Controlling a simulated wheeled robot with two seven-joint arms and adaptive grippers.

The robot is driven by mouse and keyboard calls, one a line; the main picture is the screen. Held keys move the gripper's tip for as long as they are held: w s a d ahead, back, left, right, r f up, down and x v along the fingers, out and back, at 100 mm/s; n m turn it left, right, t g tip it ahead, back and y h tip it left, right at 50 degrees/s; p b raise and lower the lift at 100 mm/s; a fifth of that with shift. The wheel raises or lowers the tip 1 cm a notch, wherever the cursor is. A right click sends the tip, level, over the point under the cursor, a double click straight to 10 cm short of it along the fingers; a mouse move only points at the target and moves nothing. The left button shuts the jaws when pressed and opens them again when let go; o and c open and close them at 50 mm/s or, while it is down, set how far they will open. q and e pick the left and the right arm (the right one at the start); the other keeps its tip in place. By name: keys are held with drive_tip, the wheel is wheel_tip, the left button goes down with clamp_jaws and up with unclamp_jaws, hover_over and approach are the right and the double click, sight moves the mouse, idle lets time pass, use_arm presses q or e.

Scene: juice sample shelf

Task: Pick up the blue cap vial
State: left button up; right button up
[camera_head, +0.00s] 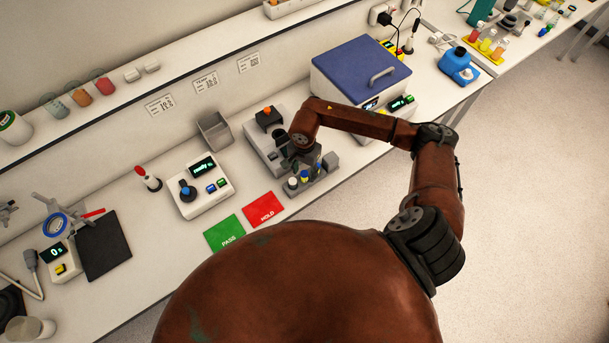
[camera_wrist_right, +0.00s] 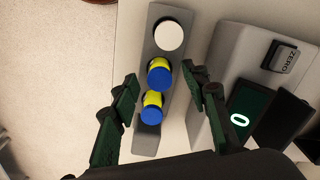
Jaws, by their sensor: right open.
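Two vials with blue caps and yellow bodies stand in a narrow grey rack (camera_wrist_right: 148,143). The nearer blue cap vial (camera_wrist_right: 151,112) and the farther blue cap vial (camera_wrist_right: 159,76) are in a row with a white-capped vial (camera_wrist_right: 169,36) beyond them. My left gripper is not in view.
A grey instrument with a ZERO button (camera_wrist_right: 281,56) stands close to the rack's right in the wrist view. A red HOLD card (camera_head: 264,208) and green PASS card (camera_head: 225,233) lie left of the rack. A blue-lidded box (camera_head: 360,68) stands behind right.

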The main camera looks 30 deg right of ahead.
drive_tip(key=shift+f, duration=0.8)
drive_tip(key=shift+c, duration=0.4)
clamp_jaws()
